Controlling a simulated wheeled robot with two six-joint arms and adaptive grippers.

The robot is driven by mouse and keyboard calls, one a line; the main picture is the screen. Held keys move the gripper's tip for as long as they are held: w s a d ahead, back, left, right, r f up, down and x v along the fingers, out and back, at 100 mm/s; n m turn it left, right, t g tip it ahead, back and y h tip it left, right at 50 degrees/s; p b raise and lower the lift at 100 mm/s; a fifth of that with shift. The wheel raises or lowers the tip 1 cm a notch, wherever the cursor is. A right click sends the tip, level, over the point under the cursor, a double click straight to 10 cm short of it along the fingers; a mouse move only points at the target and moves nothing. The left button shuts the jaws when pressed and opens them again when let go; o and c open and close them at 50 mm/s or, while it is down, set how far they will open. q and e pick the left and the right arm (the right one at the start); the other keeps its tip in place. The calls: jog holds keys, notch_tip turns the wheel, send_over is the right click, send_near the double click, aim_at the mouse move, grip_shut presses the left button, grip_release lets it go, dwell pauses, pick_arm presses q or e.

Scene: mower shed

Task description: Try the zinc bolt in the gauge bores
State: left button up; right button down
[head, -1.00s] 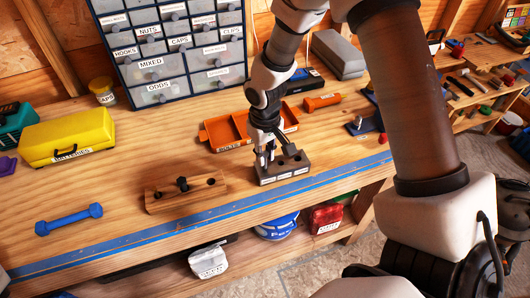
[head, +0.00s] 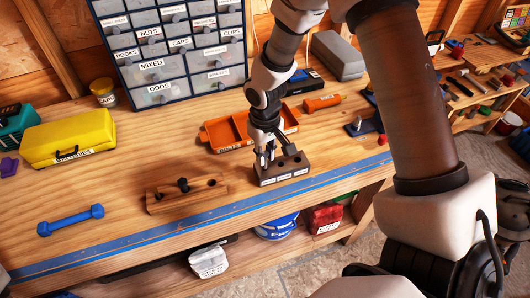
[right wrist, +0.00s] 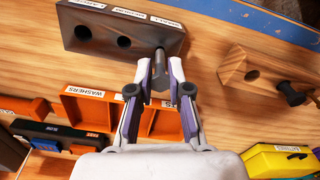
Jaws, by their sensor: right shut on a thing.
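The gauge block (head: 284,177) is a dark block with white labels, near the front edge of the bench. In the right wrist view the block (right wrist: 110,18) shows two open bores, and the grey zinc bolt (right wrist: 161,67) stands at the third, the bore at the right end. My right gripper (right wrist: 159,72) is shut on the bolt; it also shows over the left end of the block in the head view (head: 265,163). I cannot tell how deep the bolt's shank sits in the bore. My left gripper is not in view.
A wooden stand (head: 160,204) with a dark bolt (head: 183,186) lies left of the block. An orange divided tray (head: 215,135) is behind it. A blue dumbbell-shaped thing (head: 70,221) and a yellow case (head: 66,137) are at the left. The bench between case and tray is clear.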

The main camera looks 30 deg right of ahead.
jog(key=shift+f, duration=0.3)
jog(key=shift+r, duration=0.1)
